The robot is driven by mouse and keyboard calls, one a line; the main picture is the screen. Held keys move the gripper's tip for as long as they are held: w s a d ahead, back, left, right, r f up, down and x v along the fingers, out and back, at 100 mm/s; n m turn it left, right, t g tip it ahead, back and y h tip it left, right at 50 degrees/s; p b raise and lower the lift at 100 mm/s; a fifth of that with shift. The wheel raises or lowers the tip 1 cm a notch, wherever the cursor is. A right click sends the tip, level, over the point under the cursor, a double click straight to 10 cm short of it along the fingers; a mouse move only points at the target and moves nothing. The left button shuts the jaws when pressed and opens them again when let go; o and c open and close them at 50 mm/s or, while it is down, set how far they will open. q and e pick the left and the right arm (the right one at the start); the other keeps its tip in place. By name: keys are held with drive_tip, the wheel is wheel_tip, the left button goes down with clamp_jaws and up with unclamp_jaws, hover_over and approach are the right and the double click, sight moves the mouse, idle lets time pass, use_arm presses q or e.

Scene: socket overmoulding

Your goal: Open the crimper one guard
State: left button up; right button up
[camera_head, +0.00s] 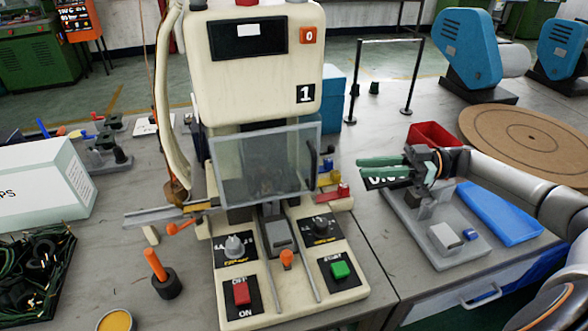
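Crimper one is the cream machine (252,80) marked "1" in the middle of the view. Its clear guard (255,168) is down over the front of the work area, so it stands closed. A dark handle (312,160) sits on the guard's right edge. My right gripper (362,167) is to the right of the guard, with its green fingers pointing left toward the handle. The two fingers look apart, nothing shows between them, and they are clear of the handle. My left gripper is not in view.
The crimper's base carries a red switch (241,293), a green button (340,269) and knobs. A red bin (433,136), a blue tray (498,213) and a grey fixture (445,240) lie near my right arm. A white box (45,185) and dark cable tray (35,265) stand left.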

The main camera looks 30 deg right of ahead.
sight(312, 186)
drive_tip(key=p+x, duration=0.1)
drive_tip(key=x, duration=1.1)
drive_tip(key=shift+a, duration=0.1)
clamp_jaws()
idle(1.0)
